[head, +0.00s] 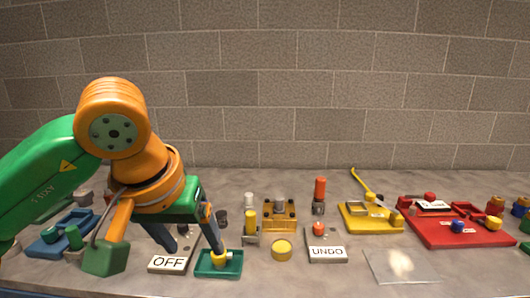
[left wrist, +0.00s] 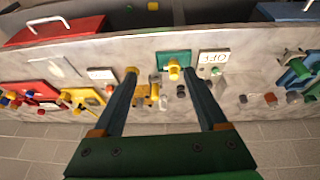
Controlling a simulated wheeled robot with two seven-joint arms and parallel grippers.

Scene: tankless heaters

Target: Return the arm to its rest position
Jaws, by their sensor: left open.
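My left arm comes in from the left in the head view. My left gripper (head: 193,244) points down over the counter, near the OFF plate (head: 168,264) and a teal base (head: 205,268) with a yellow knob (head: 220,256). In the left wrist view the gripper's two fingers (left wrist: 159,73) are spread apart with nothing held between them. The yellow knob (left wrist: 174,72) shows beyond the fingertips, closer to the right finger. Whether a finger touches anything cannot be told. My right gripper is not in view.
The grey counter (head: 330,275) holds several fixtures: an UNDO plate (head: 326,254), a yellow tray (head: 357,222), a red tray (head: 480,238), a clear plate (head: 403,266) and a blue fixture (head: 50,246). A brick wall (head: 330,80) stands behind. Above the counter is free room.

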